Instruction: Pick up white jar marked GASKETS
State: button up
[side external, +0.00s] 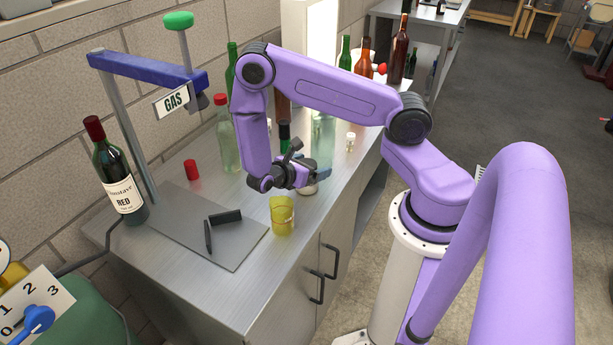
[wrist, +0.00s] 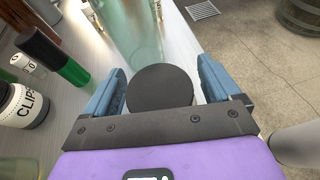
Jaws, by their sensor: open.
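In the wrist view a round dark lid (wrist: 160,88) lies between the two blue fingers of my gripper (wrist: 161,72). It hides the body below it, and I can read no GASKETS marking in either view. My gripper is open, with a finger on each side of the lid. I cannot tell whether either finger touches it.
A clear greenish bottle (wrist: 130,35) stands just beyond the lid. A yellow glass (side external: 283,218) stands near the bench's front edge.

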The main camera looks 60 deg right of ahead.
jog(key=shift+c, duration=0.3)
jog(key=c, duration=1.1)
jog(key=shift+r, duration=0.2)
